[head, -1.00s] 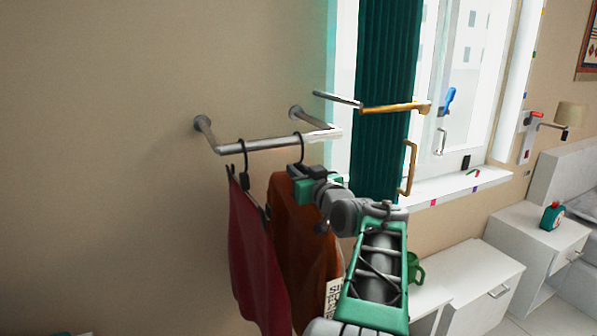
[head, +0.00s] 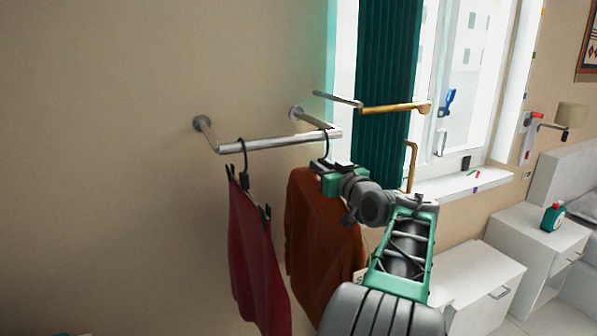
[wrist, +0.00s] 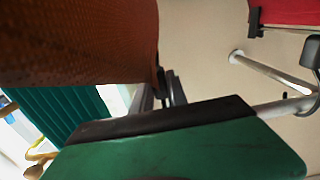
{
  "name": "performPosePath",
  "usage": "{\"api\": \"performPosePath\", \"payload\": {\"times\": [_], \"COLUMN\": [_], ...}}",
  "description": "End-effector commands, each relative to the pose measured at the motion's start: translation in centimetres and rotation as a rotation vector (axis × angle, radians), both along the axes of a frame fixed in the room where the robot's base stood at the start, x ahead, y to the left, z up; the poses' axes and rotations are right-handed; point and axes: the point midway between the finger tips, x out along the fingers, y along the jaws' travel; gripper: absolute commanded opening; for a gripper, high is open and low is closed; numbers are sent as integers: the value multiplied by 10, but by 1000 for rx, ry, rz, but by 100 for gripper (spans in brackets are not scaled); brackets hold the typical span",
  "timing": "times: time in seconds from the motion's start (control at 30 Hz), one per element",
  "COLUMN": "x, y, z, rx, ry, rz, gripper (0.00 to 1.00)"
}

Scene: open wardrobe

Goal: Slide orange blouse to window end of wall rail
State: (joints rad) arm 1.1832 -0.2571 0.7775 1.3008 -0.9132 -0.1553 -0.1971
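The orange blouse (head: 315,240) hangs by a dark hook from the metal wall rail (head: 265,143). The hook (head: 328,148) sits close to the rail's right end, on the window side. My gripper (head: 328,173) is at the hanger just below the hook and looks shut on it, though the fingers partly hide the contact. In the wrist view a green finger with a black pad fills the lower part, the blouse (wrist: 70,35) hangs at upper left, and the rail (wrist: 280,106) is at right.
A dark red garment (head: 255,255) hangs on clips near the rail's left end, apart from the blouse. A teal curtain (head: 383,90), a wooden-ended bar (head: 395,107) and the window stand to the right. White cabinets (head: 475,285) are lower right.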

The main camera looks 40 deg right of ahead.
Motion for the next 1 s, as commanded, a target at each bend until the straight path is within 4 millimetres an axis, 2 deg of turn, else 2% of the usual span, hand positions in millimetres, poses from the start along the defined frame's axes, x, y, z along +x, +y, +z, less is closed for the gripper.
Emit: {"api": "performPosePath", "payload": {"times": [0.03,0.3,0.57,0.67,0.9,1.0], "x": [0,0,-2,-13,-60,-71], "y": [1,1,1,3,17,21], "z": [1,0,-1,-2,-3,-2], "rx": [-1,-1,2,-1,-2,0], "ry": [-1,0,2,1,1,0], "rz": [0,0,-1,-4,-5,-4], "gripper": [22,44,44,44,44,44]}}
